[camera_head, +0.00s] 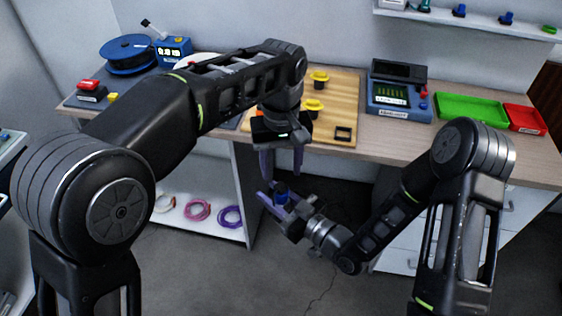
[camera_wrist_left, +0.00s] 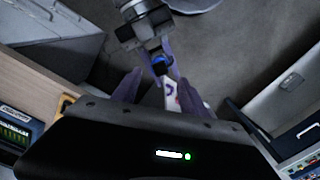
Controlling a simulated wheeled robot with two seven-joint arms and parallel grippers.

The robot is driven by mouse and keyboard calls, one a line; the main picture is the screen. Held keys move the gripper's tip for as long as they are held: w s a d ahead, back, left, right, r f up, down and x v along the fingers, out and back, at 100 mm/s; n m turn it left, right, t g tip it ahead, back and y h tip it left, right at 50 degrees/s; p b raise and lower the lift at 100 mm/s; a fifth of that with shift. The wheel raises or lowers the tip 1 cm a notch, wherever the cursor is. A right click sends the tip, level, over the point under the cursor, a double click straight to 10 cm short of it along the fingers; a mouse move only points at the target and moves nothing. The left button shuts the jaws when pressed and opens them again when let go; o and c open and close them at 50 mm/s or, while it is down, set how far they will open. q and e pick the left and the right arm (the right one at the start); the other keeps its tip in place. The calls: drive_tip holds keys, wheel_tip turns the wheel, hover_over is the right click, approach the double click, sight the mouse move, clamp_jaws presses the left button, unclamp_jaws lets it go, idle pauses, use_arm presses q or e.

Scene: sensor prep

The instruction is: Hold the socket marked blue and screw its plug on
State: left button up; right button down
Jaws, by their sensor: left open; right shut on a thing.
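My right gripper (camera_head: 276,196) reaches in from the right in the head view, in front of the table edge. It is shut on a dark, round, blue-marked part (camera_head: 281,196), whose blue ring (camera_wrist_left: 159,66) shows in the left wrist view. I cannot tell whether this is the socket alone or has a plug on it. My left gripper (camera_head: 282,163) points down just above it, fingers open and apart. Nothing shows clearly held between them. Two yellow flanged parts with dark middles, one farther back (camera_head: 319,78) and one nearer (camera_head: 313,106), stand on the wooden board.
The wooden board (camera_head: 345,92) lies on the table, partly hidden by my left arm. A blue-grey instrument (camera_head: 390,98), green tray (camera_head: 470,108) and red tray (camera_head: 526,119) stand to the right. A cable spool (camera_head: 128,52) is at the left. Open floor lies below the grippers.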

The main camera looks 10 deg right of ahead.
sight(281, 186)
use_arm(q)
drive_tip(key=shift+f, duration=3.55)
drive_tip(key=shift+c, duration=0.3)
clamp_jaws()
drive_tip(key=m, duration=0.3)
drive_tip(key=shift+m, duration=0.4)
drive_tip(key=m, duration=0.4)
drive_tip(key=shift+o, duration=1.1)
unclamp_jaws()
